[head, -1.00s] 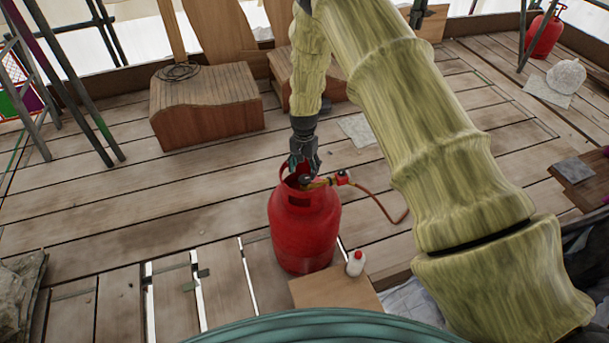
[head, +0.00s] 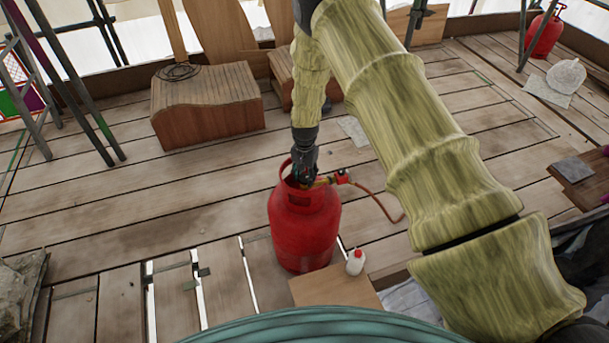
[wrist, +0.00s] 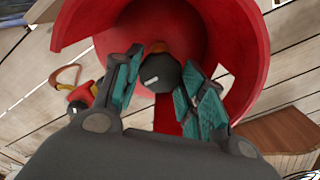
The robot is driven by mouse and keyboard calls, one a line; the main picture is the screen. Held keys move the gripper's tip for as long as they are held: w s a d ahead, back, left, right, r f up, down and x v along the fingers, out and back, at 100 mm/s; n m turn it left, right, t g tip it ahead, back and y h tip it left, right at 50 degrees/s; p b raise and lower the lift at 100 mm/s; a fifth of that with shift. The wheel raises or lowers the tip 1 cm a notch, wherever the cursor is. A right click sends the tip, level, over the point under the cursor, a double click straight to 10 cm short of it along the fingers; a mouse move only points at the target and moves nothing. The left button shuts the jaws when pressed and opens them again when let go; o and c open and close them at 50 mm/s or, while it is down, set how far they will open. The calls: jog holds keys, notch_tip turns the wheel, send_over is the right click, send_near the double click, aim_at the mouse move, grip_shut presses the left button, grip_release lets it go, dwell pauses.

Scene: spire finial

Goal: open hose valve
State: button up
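A red gas cylinder (head: 304,235) stands upright on the deck. In the wrist view its red collar (wrist: 250,40) curves around a dark round knob (wrist: 160,74) with a white mark. My gripper (head: 304,180) points down into the collar, its tips partly hidden in the head view. In the wrist view my gripper (wrist: 163,66) has its teal-padded fingers apart, one on each side of the knob; I cannot tell whether they touch it. A red and brass hose fitting (head: 342,177) sticks out to the right, with an orange hose (head: 385,208) running from it.
A small white bottle with a red cap (head: 355,262) stands on a board (head: 335,287) in front of the cylinder. A wooden crate-like block (head: 207,108) is behind left. Deck planks left of the cylinder are mostly clear, with gaps near the front.

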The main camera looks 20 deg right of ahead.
aim_at(305, 177)
jog(key=shift+n, duration=0.3)
jog(key=shift+c, duration=0.5)
jog(key=n, duration=1.1)
jog(key=shift+n, duration=0.3)
jog(key=o, duration=1)
jog(key=shift+o, duration=0.2)
notch_tip(305, 177, up, 12)
